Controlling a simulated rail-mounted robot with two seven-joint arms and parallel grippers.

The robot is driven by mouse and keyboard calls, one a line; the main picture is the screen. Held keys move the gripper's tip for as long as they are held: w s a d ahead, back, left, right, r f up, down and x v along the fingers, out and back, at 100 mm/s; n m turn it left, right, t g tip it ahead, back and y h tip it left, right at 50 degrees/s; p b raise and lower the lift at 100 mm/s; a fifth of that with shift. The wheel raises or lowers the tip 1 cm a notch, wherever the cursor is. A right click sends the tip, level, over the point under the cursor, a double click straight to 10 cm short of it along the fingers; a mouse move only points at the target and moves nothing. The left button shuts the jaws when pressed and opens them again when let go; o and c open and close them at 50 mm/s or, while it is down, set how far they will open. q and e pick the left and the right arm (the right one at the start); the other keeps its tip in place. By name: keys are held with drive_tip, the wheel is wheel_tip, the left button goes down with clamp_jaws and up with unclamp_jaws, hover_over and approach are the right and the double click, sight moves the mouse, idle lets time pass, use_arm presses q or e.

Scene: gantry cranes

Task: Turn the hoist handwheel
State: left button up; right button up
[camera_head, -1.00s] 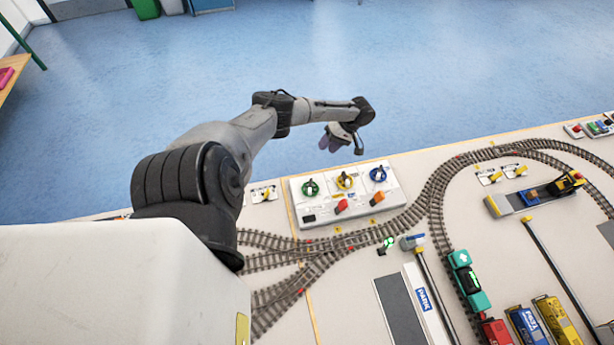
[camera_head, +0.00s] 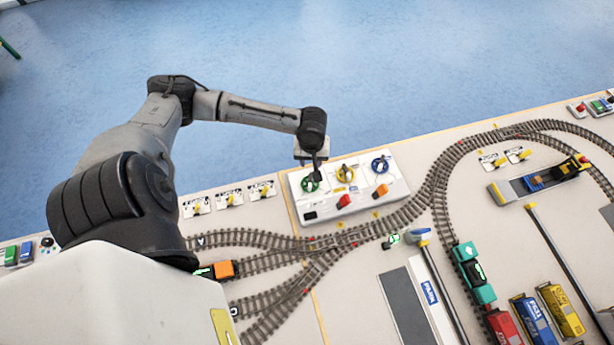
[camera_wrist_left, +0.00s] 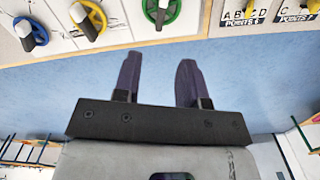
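A white control panel (camera_head: 330,212) on the layout table carries three handwheels: green (camera_head: 304,186), yellow (camera_head: 346,173) and blue (camera_head: 380,165). I cannot tell from labels which is the hoist one. My left gripper (camera_head: 313,172) is at the panel's back edge by the green wheel, mostly hidden under my wrist and partly covering that wheel. In the left wrist view its dark fingers (camera_wrist_left: 160,62) are apart and empty. The green wheel (camera_wrist_left: 170,16) lies ahead of the gap, with yellow (camera_wrist_left: 92,26) and blue (camera_wrist_left: 38,30) to the left. My right gripper is not in view.
Points switches (camera_head: 230,198) lie left of the panel. Tracks, an orange wagon (camera_head: 224,269) and a teal train (camera_head: 472,270) lie nearer. Blue floor is free behind the table.

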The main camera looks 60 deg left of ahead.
sight(310, 179)
use_arm(q)
wheel_tip(310, 179, down, 13)
drive_tip(key=shift+r+b, duration=0.15)
drive_tip(key=shift+b, duration=0.75)
clamp_jaws()
